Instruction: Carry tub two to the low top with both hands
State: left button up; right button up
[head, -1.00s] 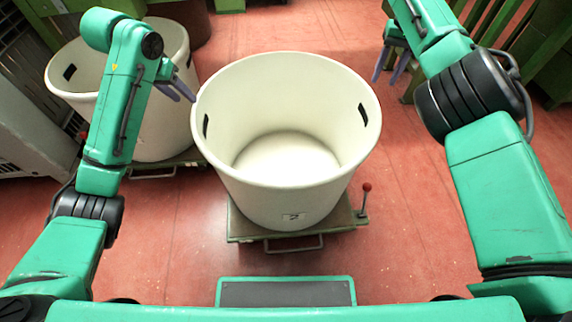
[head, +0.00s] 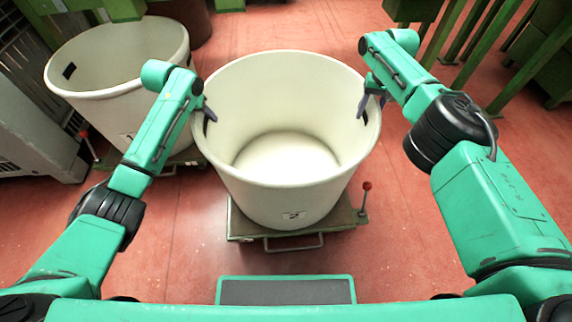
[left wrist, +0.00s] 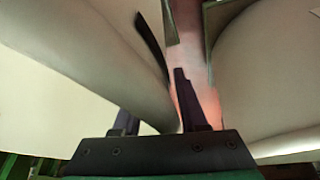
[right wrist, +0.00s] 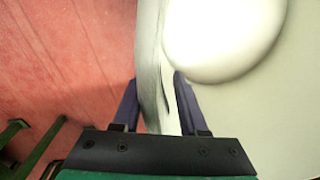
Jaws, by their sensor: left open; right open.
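The near tub (head: 290,190) is a large cream tub, empty, with a small number label on its front that looks like a 2. It stands upright on a green low platform. It has dark hand slots in its left and right walls. My left gripper (head: 207,110) is open at its left rim; in the left wrist view the fingers (left wrist: 155,105) straddle the tub wall (left wrist: 110,60) near a dark slot. My right gripper (head: 370,103) is open at its right rim; in the right wrist view the fingers (right wrist: 155,100) stand either side of the wall (right wrist: 150,50).
A second cream tub (head: 95,75) stands close behind on the left, on its own platform. The green platform (head: 245,232) under the near tub has a lever with a red knob (head: 367,187). Green frames (head: 470,40) stand at the back right. Red floor (head: 400,230) is open around.

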pick_arm(q)
grip_shut()
pick_arm(e)
grip_shut()
pick_arm(q)
jog(key=shift+a, duration=0.15)
pick_arm(e)
jog(key=shift+d+r, duration=0.1)
jog(key=shift+d, duration=0.05)
dwell(0.7)
